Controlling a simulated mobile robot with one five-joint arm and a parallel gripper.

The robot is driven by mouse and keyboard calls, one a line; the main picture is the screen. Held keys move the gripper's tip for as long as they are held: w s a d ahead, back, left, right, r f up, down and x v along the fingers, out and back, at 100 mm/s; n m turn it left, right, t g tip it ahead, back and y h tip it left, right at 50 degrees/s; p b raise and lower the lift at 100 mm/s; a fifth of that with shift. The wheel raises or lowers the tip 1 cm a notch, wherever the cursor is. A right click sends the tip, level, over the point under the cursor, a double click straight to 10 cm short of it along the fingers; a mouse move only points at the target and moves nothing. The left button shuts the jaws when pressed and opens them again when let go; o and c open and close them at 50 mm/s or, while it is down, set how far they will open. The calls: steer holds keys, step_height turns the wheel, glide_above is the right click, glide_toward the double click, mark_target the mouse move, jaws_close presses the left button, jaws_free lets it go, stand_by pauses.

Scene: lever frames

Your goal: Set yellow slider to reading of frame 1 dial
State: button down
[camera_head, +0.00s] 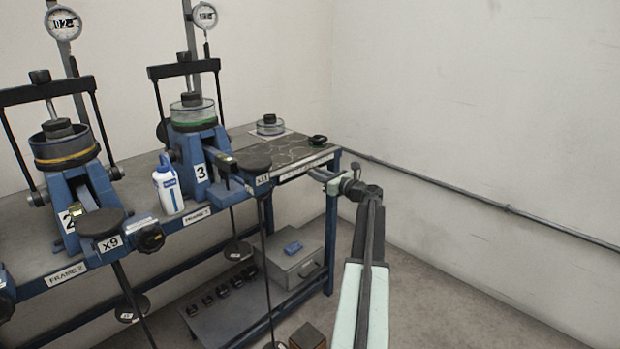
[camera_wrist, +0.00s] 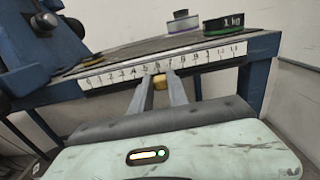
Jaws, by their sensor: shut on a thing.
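The yellow slider (camera_wrist: 159,85) sits on the front edge of the bench, just below the middle of a white numbered scale (camera_wrist: 120,73). It appears near the 6 or 7 mark; the exact reading is too small to tell. My gripper (camera_wrist: 161,86) is shut on the slider, with one finger at each side. In the head view my gripper (camera_head: 322,174) is at the right front corner of the bench, and the slider cannot be made out. Two round dials (camera_head: 63,22) (camera_head: 204,15) stand above frames 2 and 3. Frame 1 and its dial are not in view.
Blue lever frames 2 (camera_head: 70,215) and 3 (camera_head: 200,165) stand on the bench with a white bottle (camera_head: 168,188) between them. A green-banded 1 kg weight (camera_wrist: 223,24) lies behind the scale. A grey box (camera_head: 292,262) is below. The floor at right is clear.

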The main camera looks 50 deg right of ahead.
steer(key=c, duration=1.3)
jaws_free()
steer(key=shift+s, duration=0.1)
steer(key=s, duration=0.7)
steer(key=shift+s+a, duration=0.3)
steer(key=shift+a, duration=0.05)
